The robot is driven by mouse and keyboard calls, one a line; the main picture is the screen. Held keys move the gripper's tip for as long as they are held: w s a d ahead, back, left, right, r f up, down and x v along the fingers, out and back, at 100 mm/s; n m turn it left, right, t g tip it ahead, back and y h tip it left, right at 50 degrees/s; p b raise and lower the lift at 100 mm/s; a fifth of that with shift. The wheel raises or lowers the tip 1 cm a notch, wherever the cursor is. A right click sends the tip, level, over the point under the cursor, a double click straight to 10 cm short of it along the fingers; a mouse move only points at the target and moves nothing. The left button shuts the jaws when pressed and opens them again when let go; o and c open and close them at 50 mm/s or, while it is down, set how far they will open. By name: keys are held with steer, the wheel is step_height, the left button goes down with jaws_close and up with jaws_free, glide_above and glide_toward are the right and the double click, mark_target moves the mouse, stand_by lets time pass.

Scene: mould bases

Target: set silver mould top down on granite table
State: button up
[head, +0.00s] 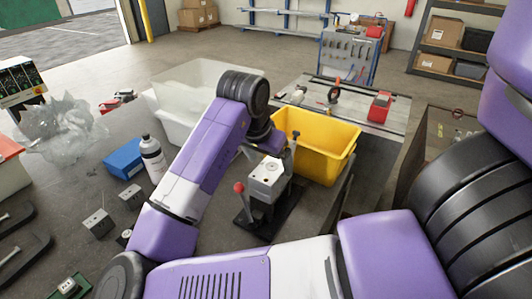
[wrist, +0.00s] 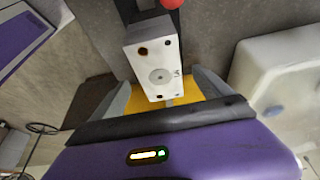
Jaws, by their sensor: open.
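A silver block with dark holes in its top, which I take as the silver mould top (head: 268,176), sits at the stand with the red-knobbed lever (head: 239,188) and black base. It also shows in the wrist view (wrist: 152,58), upper middle. My gripper (wrist: 160,88) is open, with one finger to each side of the block's near end. No clear grip on it shows. In the head view, my gripper's body is just behind the block and its fingers are mostly hidden. The grey granite table (head: 185,245) lies under the stand and to its left.
A yellow bin (head: 325,150) stands close behind and right of the stand. Smaller silver blocks (head: 98,222), a blue box (head: 124,160) and a white bottle (head: 152,158) are on the left. A white tub (head: 185,85) is behind my arm. Some table surface left of the stand is bare.

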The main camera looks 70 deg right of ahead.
mark_target(272, 166)
steer(key=shift+x, duration=1.95)
steer(key=shift+d, duration=0.1)
steer(key=shift+c, duration=0.2)
jaws_close()
steer(key=shift+r, duration=0.1)
steer(key=shift+r+p, duration=0.15)
steer(key=shift+p, duration=0.2)
steer(key=shift+r+p, duration=1.6)
steer(key=shift+r, duration=0.25)
